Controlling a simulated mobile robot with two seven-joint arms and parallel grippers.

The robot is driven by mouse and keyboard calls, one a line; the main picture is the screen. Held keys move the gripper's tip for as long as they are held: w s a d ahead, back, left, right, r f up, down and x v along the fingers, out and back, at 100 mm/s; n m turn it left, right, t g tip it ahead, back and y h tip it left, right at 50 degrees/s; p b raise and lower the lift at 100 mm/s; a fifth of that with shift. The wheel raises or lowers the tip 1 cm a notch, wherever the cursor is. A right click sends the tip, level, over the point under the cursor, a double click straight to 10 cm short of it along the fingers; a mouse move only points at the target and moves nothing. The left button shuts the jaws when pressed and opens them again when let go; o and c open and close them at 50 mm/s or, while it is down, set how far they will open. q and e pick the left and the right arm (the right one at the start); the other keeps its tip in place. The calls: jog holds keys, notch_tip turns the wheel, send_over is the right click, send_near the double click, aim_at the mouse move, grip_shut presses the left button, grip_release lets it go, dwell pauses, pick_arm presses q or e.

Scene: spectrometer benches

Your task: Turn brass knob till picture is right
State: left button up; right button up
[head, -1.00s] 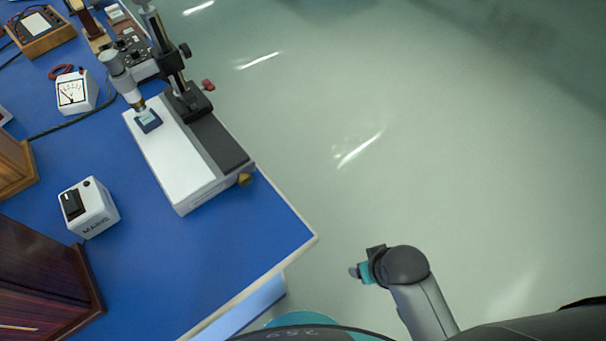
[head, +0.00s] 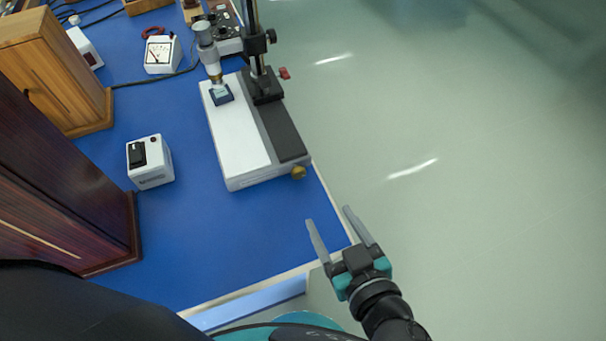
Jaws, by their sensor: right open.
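The brass knob (head: 299,172) sticks out of the near right corner of a white and dark grey instrument base (head: 238,145) on the blue bench. A microscope-like tube (head: 208,52) on a black post stands over a small dark blue piece with a pale face (head: 221,94) on that base. My right gripper (head: 332,214) is open and empty, its two grey fingers pointing up the picture toward the knob, below it and apart from it. The left gripper is out of view. No picture that the knob changes can be made out.
A white switch box (head: 150,163) stands left of the instrument. Dark (head: 80,215) and light (head: 60,80) wooden cabinets line the left side. A white meter (head: 161,54) with a cable sits behind. The blue bench (head: 240,230) is bare in front; open floor lies right.

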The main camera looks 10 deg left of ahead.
jog(key=b, duration=0.2)
send_near(299, 174)
jog(key=x, duration=0.9)
jog(key=shift+d+f, duration=0.1)
grip_shut()
dwell(0.4)
